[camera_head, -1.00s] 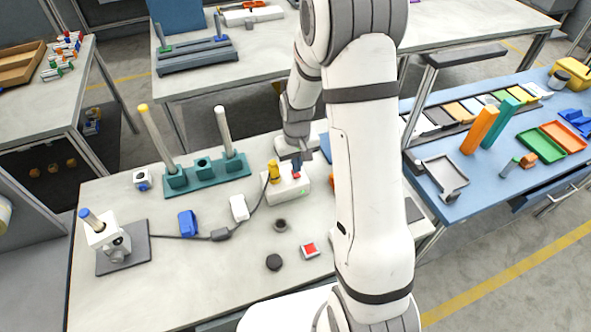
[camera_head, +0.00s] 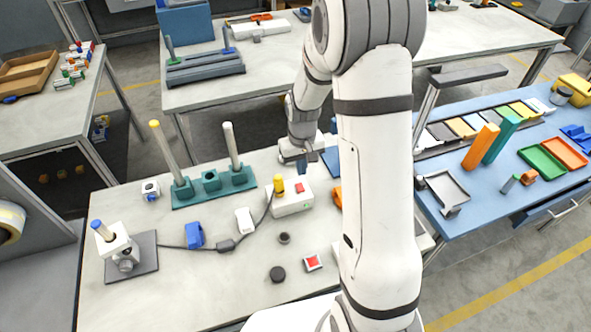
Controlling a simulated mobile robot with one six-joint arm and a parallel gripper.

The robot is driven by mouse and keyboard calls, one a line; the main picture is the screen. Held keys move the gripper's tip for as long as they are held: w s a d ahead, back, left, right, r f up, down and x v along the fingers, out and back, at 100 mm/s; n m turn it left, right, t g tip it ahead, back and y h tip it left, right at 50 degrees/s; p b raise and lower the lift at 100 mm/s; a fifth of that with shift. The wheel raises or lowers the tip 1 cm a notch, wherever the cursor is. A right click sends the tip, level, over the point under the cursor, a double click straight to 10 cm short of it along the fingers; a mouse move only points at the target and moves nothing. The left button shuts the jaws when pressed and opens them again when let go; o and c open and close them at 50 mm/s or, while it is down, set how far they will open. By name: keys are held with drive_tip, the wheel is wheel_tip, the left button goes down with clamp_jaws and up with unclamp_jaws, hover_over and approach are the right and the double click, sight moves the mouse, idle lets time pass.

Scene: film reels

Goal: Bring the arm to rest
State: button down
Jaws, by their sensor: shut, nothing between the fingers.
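My arm stands in the middle of the view, reaching up and then down over the near table. My gripper (camera_head: 303,163) hangs behind the white box, at the table's back edge. Its fingers are small in the picture and partly hidden by its own body. It is shut and empty, apart from the white box (camera_head: 291,203) with the yellow knob (camera_head: 279,184) and red button (camera_head: 300,188).
A teal stand (camera_head: 212,193) with two upright posts is left of my gripper. A blue table (camera_head: 510,200) with trays is at right.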

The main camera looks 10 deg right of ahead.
drive_tip(key=s+r+t, duration=0.2)
drive_tip(key=s+r, duration=0.7)
drive_tip(key=r, duration=0.5)
drive_tip(key=s+r+m+t+b, duration=0.1)
drive_tip(key=s+r, duration=0.4)
drive_tip(key=s, duration=0.7)
drive_tip(key=shift+s+a+r, duration=0.15)
drive_tip(key=shift+r, duration=0.05)
